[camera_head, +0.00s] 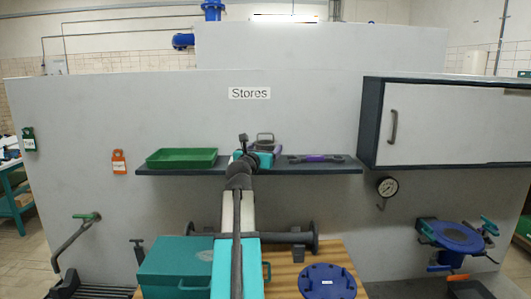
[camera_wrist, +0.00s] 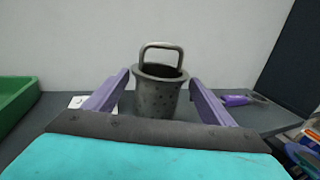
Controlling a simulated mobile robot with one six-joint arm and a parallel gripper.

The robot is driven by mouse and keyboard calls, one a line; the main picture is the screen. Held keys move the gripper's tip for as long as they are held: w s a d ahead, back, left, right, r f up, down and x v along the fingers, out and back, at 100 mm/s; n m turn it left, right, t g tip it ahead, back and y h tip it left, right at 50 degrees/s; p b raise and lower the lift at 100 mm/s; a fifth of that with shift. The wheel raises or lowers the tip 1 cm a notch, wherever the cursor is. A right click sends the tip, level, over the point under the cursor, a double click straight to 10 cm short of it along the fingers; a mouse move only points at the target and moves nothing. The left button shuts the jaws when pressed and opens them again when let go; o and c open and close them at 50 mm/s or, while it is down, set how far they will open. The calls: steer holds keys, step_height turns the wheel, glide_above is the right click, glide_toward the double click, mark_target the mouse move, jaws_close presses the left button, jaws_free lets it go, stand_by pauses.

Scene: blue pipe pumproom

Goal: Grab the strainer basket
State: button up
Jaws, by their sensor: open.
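The strainer basket (camera_wrist: 157,97) is a dark grey perforated metal cup with a bail handle raised above its rim. It stands upright on the dark shelf. In the head view the basket (camera_head: 265,138) shows only in part, with my arm and gripper in front of it. My gripper (camera_wrist: 158,85) is open, with its two purple fingers pointing toward the basket, one on each side of it. In the wrist view, gaps show between the fingers and the basket. The lower front of the basket is partly hidden by my gripper's body.
A green tray (camera_head: 182,158) lies on the shelf (camera_head: 220,169) to the left. A purple-handled tool (camera_head: 316,158) lies to the right. A wall cabinet (camera_head: 450,122) is further right. A teal toolbox (camera_head: 175,268) and a blue flange (camera_head: 327,282) are on the bench below.

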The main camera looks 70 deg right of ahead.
mark_target(264, 143)
stand_by(0.4)
steer(key=c, duration=1.2)
steer(key=shift+r, duration=0.15)
steer(key=shift+c, duration=0.2)
step_height(264, 143, up, 18)
steer(key=b, duration=0.2)
steer(key=shift+b, duration=0.35)
